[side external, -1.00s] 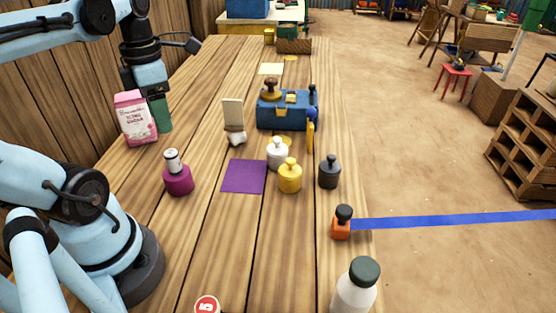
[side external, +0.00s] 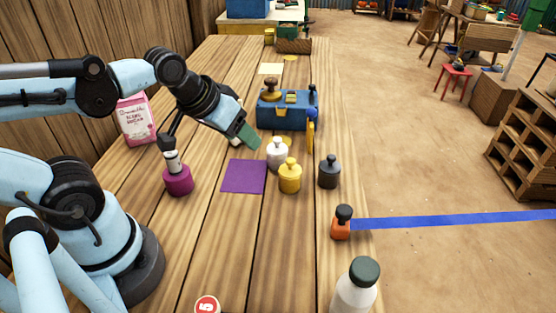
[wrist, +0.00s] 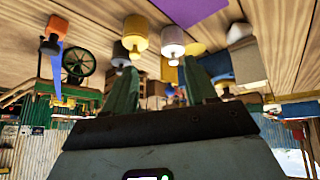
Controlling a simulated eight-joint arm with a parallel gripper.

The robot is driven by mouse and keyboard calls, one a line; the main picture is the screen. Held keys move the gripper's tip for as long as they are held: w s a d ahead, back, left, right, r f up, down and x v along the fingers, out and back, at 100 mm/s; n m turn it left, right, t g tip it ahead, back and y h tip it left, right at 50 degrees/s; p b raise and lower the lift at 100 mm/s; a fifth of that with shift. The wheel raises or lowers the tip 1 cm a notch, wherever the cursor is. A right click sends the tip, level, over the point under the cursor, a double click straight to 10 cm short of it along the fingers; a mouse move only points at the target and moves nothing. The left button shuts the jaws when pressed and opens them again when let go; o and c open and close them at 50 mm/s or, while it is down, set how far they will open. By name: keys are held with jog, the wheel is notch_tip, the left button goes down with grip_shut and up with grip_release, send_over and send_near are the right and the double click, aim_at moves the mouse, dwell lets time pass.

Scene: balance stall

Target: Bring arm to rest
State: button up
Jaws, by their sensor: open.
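My gripper (side external: 251,137) is tilted, its green fingers pointing down and to the right above the table in the side external view. It appears close to the white weight (side external: 277,153) and the blue balance box (side external: 284,112); whether it touches either cannot be told. In the wrist view my gripper (wrist: 162,85) has its two green fingers spread apart, with nothing held between them. The wrist picture looks tilted over, with the weights hanging from the top and the shed beyond.
A yellow weight (side external: 290,176), a dark weight (side external: 329,172) and a purple mat (side external: 244,176) lie below my gripper. A magenta weight (side external: 178,180) and a sugar packet (side external: 137,120) stand left. An orange weight (side external: 341,228) and white bottle (side external: 354,288) are nearer.

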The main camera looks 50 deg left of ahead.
jog(key=shift+w+d+m+t, duration=0.25)
jog(key=shift+d+m, duration=0.25)
jog(key=shift+m, duration=0.6)
